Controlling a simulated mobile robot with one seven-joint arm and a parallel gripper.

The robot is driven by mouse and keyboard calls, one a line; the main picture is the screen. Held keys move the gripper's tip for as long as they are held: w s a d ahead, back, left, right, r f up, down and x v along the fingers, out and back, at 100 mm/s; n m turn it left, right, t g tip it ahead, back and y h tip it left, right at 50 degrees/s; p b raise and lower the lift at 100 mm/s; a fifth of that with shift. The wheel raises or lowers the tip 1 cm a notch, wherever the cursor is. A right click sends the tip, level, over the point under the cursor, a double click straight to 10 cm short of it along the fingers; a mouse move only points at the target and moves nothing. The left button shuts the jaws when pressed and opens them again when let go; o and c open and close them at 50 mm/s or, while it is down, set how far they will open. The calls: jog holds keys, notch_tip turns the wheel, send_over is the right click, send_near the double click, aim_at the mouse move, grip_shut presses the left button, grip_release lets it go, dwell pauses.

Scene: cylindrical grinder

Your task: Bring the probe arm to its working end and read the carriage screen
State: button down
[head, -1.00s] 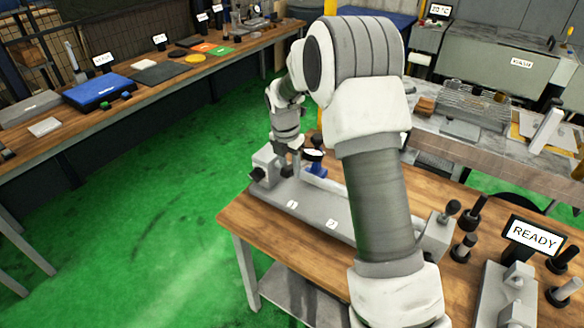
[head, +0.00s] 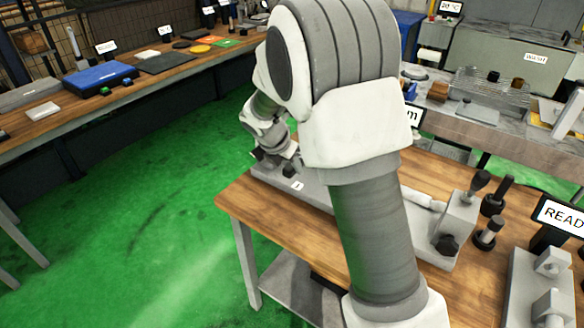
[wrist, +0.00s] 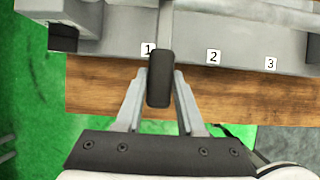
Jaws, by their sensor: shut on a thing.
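In the wrist view my gripper (wrist: 159,82) has its two fingers on either side of a black rounded grip (wrist: 158,74), shut on it. A slim grey bar (wrist: 165,20) runs up from the grip, across the grey bed beside the label 1 (wrist: 148,48). I take this to be the probe arm. In the head view my gripper is at the left end of the bed (head: 320,192), largely hidden by my arm. A screen (head: 414,116) shows beside my arm, with only a letter "m" visible; the rest is hidden.
Labels 2 (wrist: 213,57) and 3 (wrist: 270,64) follow to the right on the bed. A screen with "READ" visible (head: 563,216) stands at the right, cut off by the frame. Black knobs and posts (head: 488,235) crowd the bench's right end. Green floor lies open at left.

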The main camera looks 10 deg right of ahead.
jog(key=shift+s+f, duration=0.1)
jog(key=shift+f, duration=0.1)
jog(key=c, duration=0.5)
grip_release()
jog(key=shift+a+r, duration=0.2)
jog(key=shift+r, duration=0.3)
jog(key=p+v, duration=0.1)
jog(key=v, duration=1.5)
jog(key=shift+s+r+p, duration=0.1)
jog(key=shift+s+p, duration=0.1)
jog(key=shift+p, duration=0.2)
